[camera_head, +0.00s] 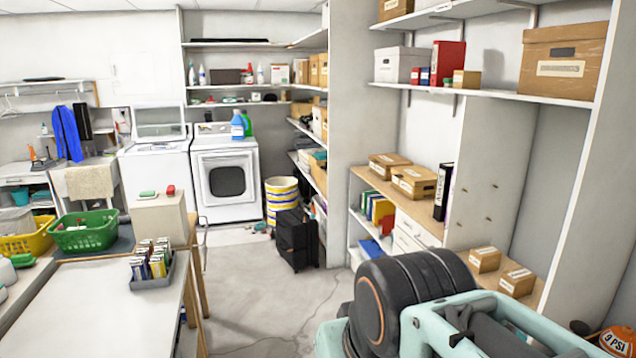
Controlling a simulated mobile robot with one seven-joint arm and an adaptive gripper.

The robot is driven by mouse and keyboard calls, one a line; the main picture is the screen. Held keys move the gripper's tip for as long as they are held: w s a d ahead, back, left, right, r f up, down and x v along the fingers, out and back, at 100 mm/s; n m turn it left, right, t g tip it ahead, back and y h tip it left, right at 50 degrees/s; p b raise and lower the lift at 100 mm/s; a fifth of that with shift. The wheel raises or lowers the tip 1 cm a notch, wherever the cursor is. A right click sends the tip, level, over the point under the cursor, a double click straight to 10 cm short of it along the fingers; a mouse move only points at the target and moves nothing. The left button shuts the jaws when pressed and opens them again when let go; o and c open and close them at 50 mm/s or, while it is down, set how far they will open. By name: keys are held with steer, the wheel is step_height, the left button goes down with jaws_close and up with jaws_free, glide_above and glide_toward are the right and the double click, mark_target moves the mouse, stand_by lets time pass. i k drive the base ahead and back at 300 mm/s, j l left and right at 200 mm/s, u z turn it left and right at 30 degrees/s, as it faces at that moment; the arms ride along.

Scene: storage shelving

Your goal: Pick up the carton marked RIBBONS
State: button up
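Several brown cartons with pale labels are in view, but the print is too small to read, so I cannot tell which is marked RIBBONS. Two flat cartons, one farther back (390,165) and one nearer (414,182), lie on the wooden counter. Two small cartons, one (485,259) and another (517,281), sit on the lower wooden surface at right. A large labelled carton (563,60) stands on the upper right shelf. My arm fills the bottom right and hides part of the lower surface. My gripper's fingers do not show.
A black case (295,240) stands near the shelving. The grey floor (262,297) between is clear. An orange ball-like object (619,340) is at bottom right.

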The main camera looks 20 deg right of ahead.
mark_target(517, 284)
steer(key=i+j+z, duration=0.15)
steer(key=i, duration=0.25)
steer(key=i+j+z, duration=0.15)
steer(key=i+j, duration=0.2)
steer(key=z, duration=1.85)
steer(key=i+j, duration=0.2)
steer(key=j, duration=0.15)
steer(key=i+j+z, duration=0.2)
steer(key=i+j, duration=0.2)
steer(key=j, duration=0.25)
steer(key=i+j+z, duration=0.1)
steer(key=j, duration=0.15)
steer(key=j+z, duration=0.15)
steer(key=i+j, duration=0.05)
steer(key=j, duration=0.05)
